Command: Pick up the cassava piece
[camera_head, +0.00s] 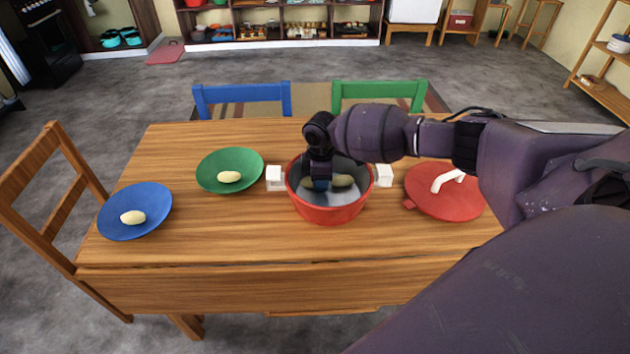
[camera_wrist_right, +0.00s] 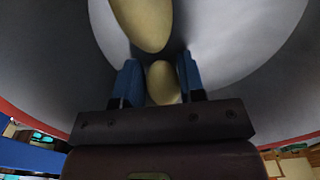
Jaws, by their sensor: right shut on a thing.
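The red pot (camera_head: 331,212) stands open on the table. My right gripper (camera_head: 320,184) reaches down into it from above. In the right wrist view, its blue fingers (camera_wrist_right: 159,80) are shut on a pale cassava piece (camera_wrist_right: 163,83) between them. A second cassava piece (camera_wrist_right: 145,22) lies in the pot just beyond the fingers. In the head view, a pale piece (camera_head: 343,181) shows to the right of the fingers and part of one to the left. One cassava piece (camera_head: 229,177) lies on the green plate (camera_head: 247,158), another (camera_head: 133,217) on the blue plate (camera_head: 153,204). My left gripper is out of view.
White pot handles (camera_head: 275,178) stick out on both sides. A red lid (camera_head: 443,204) with a white handle lies right of the pot, under my right arm. A blue chair (camera_head: 243,97) and a green chair (camera_head: 378,94) stand behind the table (camera_head: 190,252). The table's front is clear.

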